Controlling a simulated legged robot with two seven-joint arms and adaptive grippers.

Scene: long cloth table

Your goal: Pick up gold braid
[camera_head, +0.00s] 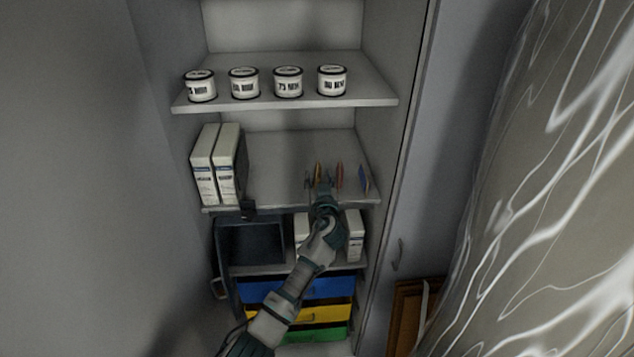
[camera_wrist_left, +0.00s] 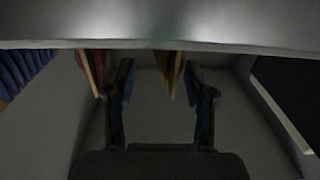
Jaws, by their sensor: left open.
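The gold braid (camera_head: 318,169) is a thin upright gold-orange piece on the middle shelf, right of centre. My left gripper (camera_head: 319,182) reaches up to the shelf from below, with its fingers on either side of the braid. In the left wrist view the gripper (camera_wrist_left: 160,95) is open. A tan and dark-red strip, which looks like the braid (camera_wrist_left: 172,70), stands between the fingers, closer to the right one. I cannot tell whether it touches that finger. My right gripper is not in view.
A red piece (camera_head: 340,176) and a blue piece (camera_head: 363,178) stand just right of the braid. White binders (camera_head: 204,168) stand at the shelf's left. Several cans (camera_head: 288,82) line the shelf above. Coloured drawers (camera_head: 318,312) are below. The shelf between binders and braid is clear.

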